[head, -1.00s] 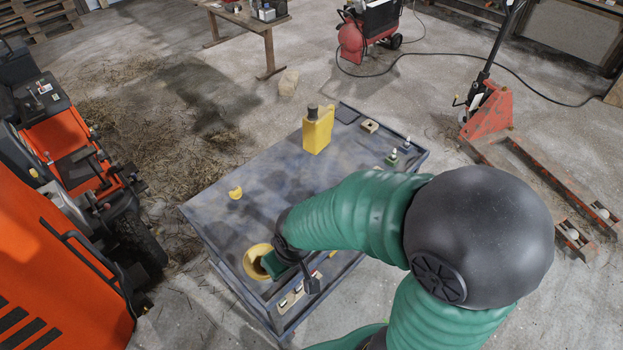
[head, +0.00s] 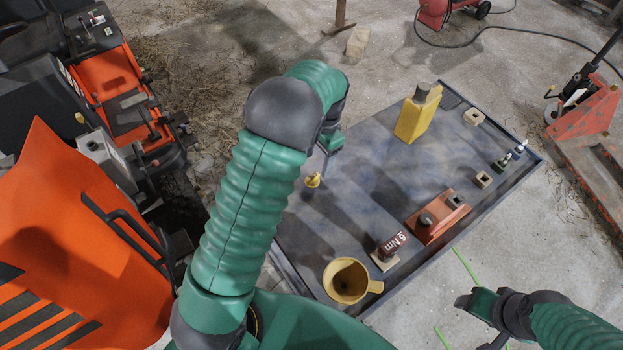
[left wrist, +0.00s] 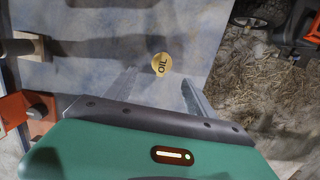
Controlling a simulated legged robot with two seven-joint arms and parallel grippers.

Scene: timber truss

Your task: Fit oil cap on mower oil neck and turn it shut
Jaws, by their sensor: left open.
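The yellow oil cap (head: 313,181) lies on the left part of the grey-blue table. It shows in the left wrist view (left wrist: 161,65) as a yellow disc marked OIL. My left gripper (head: 328,150) is open above and close to the cap; the cap shows between its two fingers in the left wrist view, not held. The orange mower (head: 75,235) stands at the left. I cannot make out its oil neck for certain; a grey block (head: 103,152) shows on it. My right gripper (head: 480,318) is off the table's front right side; its finger opening is unclear.
The table (head: 375,185) holds a yellow funnel (head: 347,281), a yellow jug (head: 418,113), a red-brown block (head: 437,217), a "6 Nm" piece (head: 391,246) and small items at the right. A pallet jack (head: 585,115) stands right. Straw-strewn floor separates table and mower.

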